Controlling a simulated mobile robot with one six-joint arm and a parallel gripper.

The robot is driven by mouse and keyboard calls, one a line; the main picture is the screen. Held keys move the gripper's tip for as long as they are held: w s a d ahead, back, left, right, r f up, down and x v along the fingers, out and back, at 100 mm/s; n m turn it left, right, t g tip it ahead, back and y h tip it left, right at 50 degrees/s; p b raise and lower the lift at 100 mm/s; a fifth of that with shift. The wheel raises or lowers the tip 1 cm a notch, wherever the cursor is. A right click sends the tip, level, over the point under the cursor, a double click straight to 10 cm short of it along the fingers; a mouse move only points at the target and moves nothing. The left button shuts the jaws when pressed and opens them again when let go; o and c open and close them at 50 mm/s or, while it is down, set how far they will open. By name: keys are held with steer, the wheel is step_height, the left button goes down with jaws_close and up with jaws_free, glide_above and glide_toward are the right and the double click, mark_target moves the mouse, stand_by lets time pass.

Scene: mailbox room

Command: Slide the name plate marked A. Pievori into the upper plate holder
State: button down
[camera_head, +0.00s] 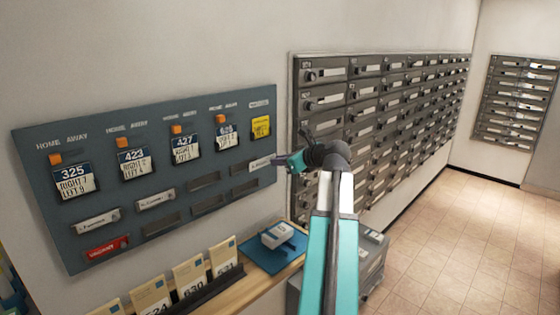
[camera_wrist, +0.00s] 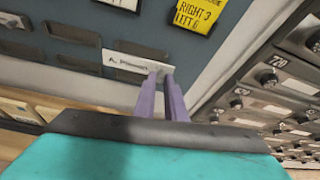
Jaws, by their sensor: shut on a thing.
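The white name plate marked A. Pievori (camera_wrist: 130,62) is held at its right end by my gripper (camera_wrist: 163,72). My gripper is shut on it. In the head view the plate (camera_head: 261,162) lies just right of the dark upper holder (camera_head: 242,167) in the rightmost column of the blue-grey board (camera_head: 150,115). In the wrist view the plate stands roughly level, with a dark holder (camera_wrist: 140,48) partly showing above it and another dark holder (camera_wrist: 130,77) below. I cannot tell whether its left end touches a holder.
Other holders carry white plates (camera_head: 97,222) and a red vacant plate (camera_head: 108,248). A yellow card (camera_head: 261,127) hangs above. Below are a shelf with cards (camera_head: 190,273) and a blue mat (camera_head: 265,257) bearing a white device (camera_head: 277,235). Grey mailboxes (camera_head: 380,110) stand right.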

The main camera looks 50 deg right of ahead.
steer(key=shift+w, duration=0.15)
steer(key=w, duration=0.3)
steer(key=w+b, duration=0.1)
steer(key=w, duration=0.2)
steer(key=w+b, duration=0.1)
steer(key=w, duration=0.2)
steer(key=shift+w+d+f, duration=0.2)
steer(key=shift+d, duration=0.1)
steer(key=shift+w, duration=0.1)
stand_by(0.4)
steer(key=shift+f, duration=0.1)
steer(key=shift+p, duration=0.7)
stand_by(1.3)
steer(key=shift+f, duration=1.7)
stand_by(1.5)
steer(key=c, duration=1.7)
jaws_free()
steer(key=shift+c, duration=0.2)
